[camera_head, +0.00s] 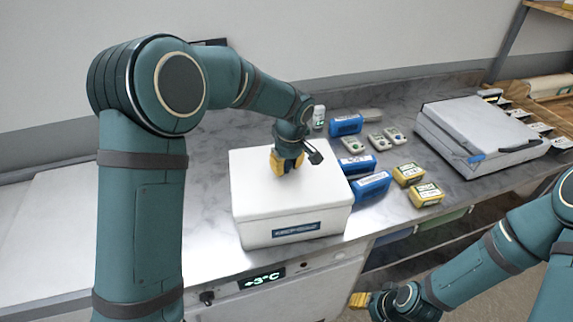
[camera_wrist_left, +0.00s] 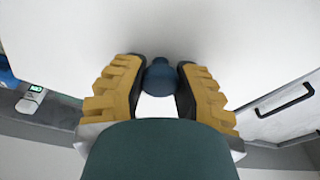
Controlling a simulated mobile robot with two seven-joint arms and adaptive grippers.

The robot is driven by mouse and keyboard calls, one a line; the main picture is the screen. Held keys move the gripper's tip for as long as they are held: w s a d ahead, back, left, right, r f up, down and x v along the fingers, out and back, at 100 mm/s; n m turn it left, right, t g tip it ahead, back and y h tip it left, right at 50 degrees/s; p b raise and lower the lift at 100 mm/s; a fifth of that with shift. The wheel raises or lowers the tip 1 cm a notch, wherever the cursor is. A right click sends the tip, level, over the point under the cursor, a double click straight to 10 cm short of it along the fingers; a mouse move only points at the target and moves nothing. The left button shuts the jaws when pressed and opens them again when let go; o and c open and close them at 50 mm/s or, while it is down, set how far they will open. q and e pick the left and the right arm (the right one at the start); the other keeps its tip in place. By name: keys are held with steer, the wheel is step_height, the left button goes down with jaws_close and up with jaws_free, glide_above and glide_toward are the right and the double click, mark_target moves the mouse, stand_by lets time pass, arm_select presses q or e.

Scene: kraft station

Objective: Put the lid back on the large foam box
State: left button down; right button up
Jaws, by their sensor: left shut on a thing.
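The large white foam box (camera_head: 295,232) stands on the bench at the centre of the head view, with a blue label on its front. Its white lid (camera_head: 255,185) lies over the top; I cannot tell whether it is fully seated. My left gripper (camera_head: 286,165) is above the lid, pointing down. In the left wrist view the yellow fingers (camera_wrist_left: 158,90) are shut on a rounded dark teal knob (camera_wrist_left: 158,76) on the lid (camera_wrist_left: 200,30). My right gripper (camera_head: 358,299) is low, in front of the bench; its finger opening is not clear.
Blue packs (camera_head: 371,187) stand close to the box's right side. Yellow packs (camera_head: 426,194), small white devices (camera_head: 376,141) and a white bottle (camera_head: 319,117) are nearby. A grey closed case (camera_head: 480,130) lies further right. The bench left of the box is clear.

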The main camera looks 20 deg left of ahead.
arm_select(q)
steer(key=shift+c, duration=0.5)
jaws_free()
steer(key=shift+r+p, duration=2.15)
steer(key=shift+r, duration=1.35)
jaws_close()
